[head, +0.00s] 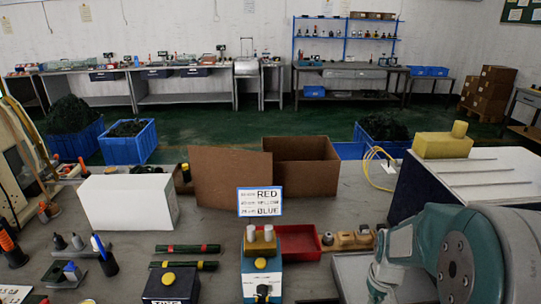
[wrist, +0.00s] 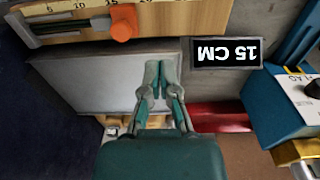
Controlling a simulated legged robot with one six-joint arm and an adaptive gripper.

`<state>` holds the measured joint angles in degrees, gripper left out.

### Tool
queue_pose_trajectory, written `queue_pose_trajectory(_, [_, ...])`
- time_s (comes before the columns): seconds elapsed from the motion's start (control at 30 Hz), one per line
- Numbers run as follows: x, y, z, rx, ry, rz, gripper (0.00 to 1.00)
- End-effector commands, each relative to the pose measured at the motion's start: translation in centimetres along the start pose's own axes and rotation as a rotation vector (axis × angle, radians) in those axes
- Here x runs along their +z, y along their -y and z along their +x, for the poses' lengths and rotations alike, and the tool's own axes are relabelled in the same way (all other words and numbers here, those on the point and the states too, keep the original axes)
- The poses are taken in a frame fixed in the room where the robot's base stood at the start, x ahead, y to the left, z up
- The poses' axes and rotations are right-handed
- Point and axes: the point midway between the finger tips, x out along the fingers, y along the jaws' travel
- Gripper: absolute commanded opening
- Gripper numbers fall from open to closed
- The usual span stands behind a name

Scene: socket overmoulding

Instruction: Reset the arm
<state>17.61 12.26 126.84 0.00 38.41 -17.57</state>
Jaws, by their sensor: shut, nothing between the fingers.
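My gripper (wrist: 158,80) shows in the wrist view with its two fingers together and nothing between them. It points over a grey-white flat panel (wrist: 100,75). In the head view my teal and grey arm fills the lower right, and the fingertips cannot be made out clearly there.
A blue device (head: 282,243) with a RED/YELLOW/BLUE sign (head: 260,202) stands at the bench's middle. A red tray (head: 300,242), open cardboard box (head: 300,165) and white block (head: 128,202) are nearby. The wrist view shows a 15 CM label (wrist: 226,53) and a ruler board with an orange knob (wrist: 124,22).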

Motion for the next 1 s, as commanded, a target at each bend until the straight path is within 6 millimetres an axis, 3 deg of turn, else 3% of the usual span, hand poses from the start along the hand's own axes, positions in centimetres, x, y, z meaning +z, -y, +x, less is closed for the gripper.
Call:
queue_pose_trajectory(0.03, [0.2,0.8,-1.9,0.008,-0.031,-0.005,0.00])
queue_pose_trajectory(0.2, [1.5,3.4,-7.0,0.024,-0.116,-0.005,0.00])
queue_pose_trajectory(0.5, [5.7,7.6,-14.1,0.027,-0.265,-0.004,0.00])
queue_pose_trajectory(0.8, [11.1,10.7,-18.5,0.001,-0.408,-0.002,0.00])
queue_pose_trajectory(1.0, [12.9,11.4,-19.4,-0.012,-0.449,0.002,0.00])
